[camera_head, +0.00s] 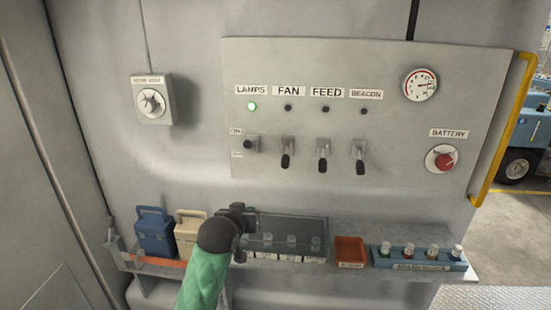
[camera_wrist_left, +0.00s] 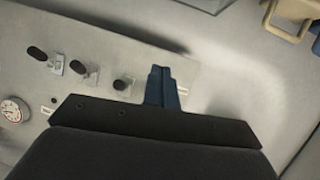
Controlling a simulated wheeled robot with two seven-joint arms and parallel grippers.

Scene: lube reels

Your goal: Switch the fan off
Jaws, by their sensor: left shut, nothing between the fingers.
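The fan switch (camera_head: 288,152) sits under the FAN label on the grey wall panel, and its black-tipped lever points down. The small fan light (camera_head: 288,108) above it is dark. My left gripper (camera_head: 240,212) is below the panel, in front of the shelf, lower left of the fan switch and apart from it. In the left wrist view its blue fingers (camera_wrist_left: 163,88) are together with nothing between them. The nearest visible switch there (camera_wrist_left: 123,85), just left of the fingers, appears to be the fan switch. My right gripper is not in view.
The lamps switch (camera_head: 251,143) is left of the fan switch, under a lit green light. The feed switch (camera_head: 322,155) and beacon switch (camera_head: 359,155) hang down at right. The shelf holds a blue case (camera_head: 155,232), an orange bin (camera_head: 350,250) and a blue rack (camera_head: 418,259).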

